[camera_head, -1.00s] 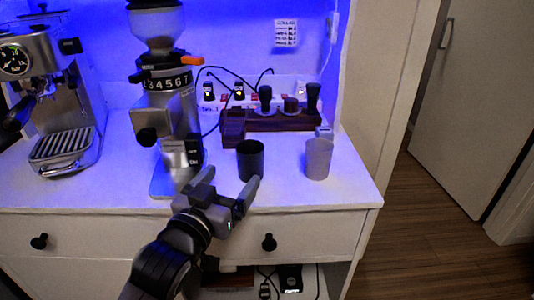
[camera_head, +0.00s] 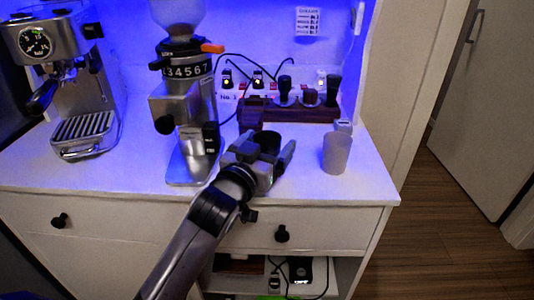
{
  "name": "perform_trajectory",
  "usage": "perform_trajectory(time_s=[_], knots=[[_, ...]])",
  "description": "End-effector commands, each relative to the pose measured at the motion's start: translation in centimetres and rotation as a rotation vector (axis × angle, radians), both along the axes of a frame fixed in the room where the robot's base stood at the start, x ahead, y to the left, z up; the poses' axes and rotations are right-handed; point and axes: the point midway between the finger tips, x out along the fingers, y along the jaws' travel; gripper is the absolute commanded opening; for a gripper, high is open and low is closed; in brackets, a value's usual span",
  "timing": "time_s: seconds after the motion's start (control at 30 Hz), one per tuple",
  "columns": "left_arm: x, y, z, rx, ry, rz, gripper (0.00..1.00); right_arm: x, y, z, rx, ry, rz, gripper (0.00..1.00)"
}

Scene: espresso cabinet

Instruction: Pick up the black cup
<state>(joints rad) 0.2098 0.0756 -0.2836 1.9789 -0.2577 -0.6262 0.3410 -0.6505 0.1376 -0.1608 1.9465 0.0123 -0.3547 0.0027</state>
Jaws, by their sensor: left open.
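The black cup (camera_head: 267,139) stands upright on the white cabinet top, in front of the dark wooden tool stand. Its rim and upper part show in the head view; its lower part is hidden behind my left gripper. My left gripper (camera_head: 268,152) is open, with one finger to the left of the cup and the other to the right. I cannot tell whether the fingers touch the cup. My right gripper is not in view.
A pale cup (camera_head: 336,153) stands to the right of the black cup. A coffee grinder (camera_head: 186,105) stands close on the left, with an espresso machine (camera_head: 75,80) further left. The wooden stand (camera_head: 290,112) with tampers is behind. Bare top lies at the front.

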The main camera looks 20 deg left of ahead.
Motion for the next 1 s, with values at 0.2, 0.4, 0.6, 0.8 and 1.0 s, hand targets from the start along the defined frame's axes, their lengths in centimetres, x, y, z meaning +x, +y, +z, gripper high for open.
perform_trajectory(time_s=[0.2,0.4,0.6,0.8,1.0], knots=[[0.0,0.0,0.0,-0.001,0.000,0.000,0.68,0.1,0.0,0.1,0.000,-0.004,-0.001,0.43],[0.0,0.0,0.1,-0.001,-0.002,-0.001,0.29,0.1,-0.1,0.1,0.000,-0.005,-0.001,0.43],[0.0,0.0,0.1,0.000,-0.002,0.000,0.29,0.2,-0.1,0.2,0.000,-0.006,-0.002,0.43],[-0.3,0.0,0.7,-0.001,-0.003,-0.001,0.29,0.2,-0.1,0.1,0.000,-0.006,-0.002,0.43],[-2.4,0.3,0.6,-0.001,-0.002,0.000,0.29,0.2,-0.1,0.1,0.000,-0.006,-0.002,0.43]])
